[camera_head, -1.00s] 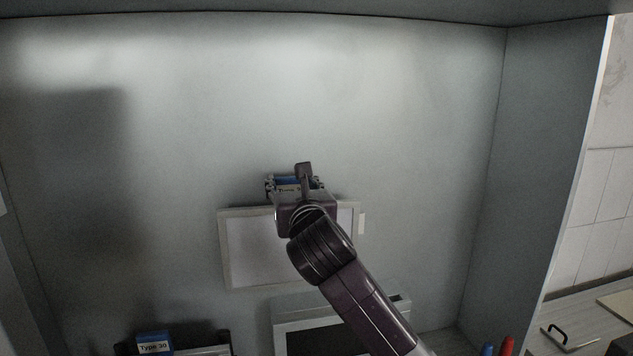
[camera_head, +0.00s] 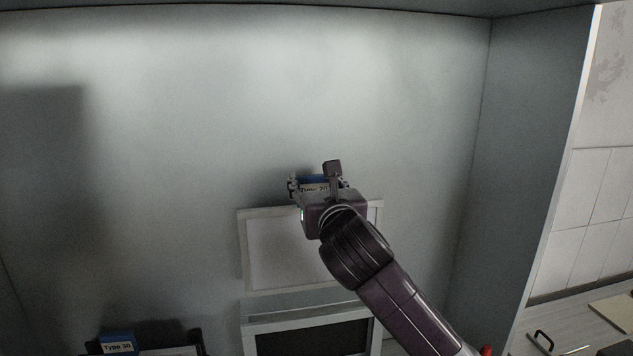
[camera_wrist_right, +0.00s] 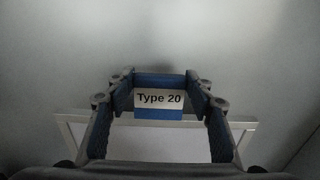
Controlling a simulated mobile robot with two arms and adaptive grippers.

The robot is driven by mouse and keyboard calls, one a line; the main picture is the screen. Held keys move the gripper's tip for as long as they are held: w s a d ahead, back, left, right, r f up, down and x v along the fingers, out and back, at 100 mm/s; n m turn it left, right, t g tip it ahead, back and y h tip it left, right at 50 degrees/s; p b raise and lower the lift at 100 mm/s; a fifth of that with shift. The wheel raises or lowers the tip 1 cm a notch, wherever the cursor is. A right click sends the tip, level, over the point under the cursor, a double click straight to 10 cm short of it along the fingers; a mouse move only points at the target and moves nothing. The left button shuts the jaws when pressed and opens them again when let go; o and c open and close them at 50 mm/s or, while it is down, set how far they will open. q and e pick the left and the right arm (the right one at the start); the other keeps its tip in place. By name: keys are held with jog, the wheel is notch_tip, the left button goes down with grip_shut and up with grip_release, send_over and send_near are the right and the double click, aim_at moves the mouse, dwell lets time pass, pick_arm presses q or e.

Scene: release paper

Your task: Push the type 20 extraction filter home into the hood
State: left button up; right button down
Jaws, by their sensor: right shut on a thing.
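The type 20 extraction filter, blue with a white "Type 20" label (camera_wrist_right: 160,98), is held between the fingers of my right gripper. In the right wrist view the fingers of this gripper (camera_wrist_right: 160,110) stand on both sides of the label. The filter's far side is hidden, and I cannot tell whether it touches the wall. No hood opening can be made out. My left gripper is not in view.
A pale-framed panel (camera_head: 270,250) is just below the gripper, with a framed dark screen (camera_head: 310,343) lower down. A blue "Type 30" piece (camera_head: 117,343) is at bottom left. A side wall (camera_head: 525,140) bounds the right. The space left of the gripper looks clear.

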jog(key=shift+d+r, duration=0.1)
jog(key=shift+r, duration=0.1)
jog(key=shift+f+p, duration=0.2)
jog(key=shift+p, duration=0.2)
jog(key=shift+d+f+b, duration=0.1)
jog(key=shift+f+b, duration=1.3)
jog(key=shift+f, duration=1.5)
jog(key=shift+r, duration=0.1)
jog(key=shift+p, duration=0.5)
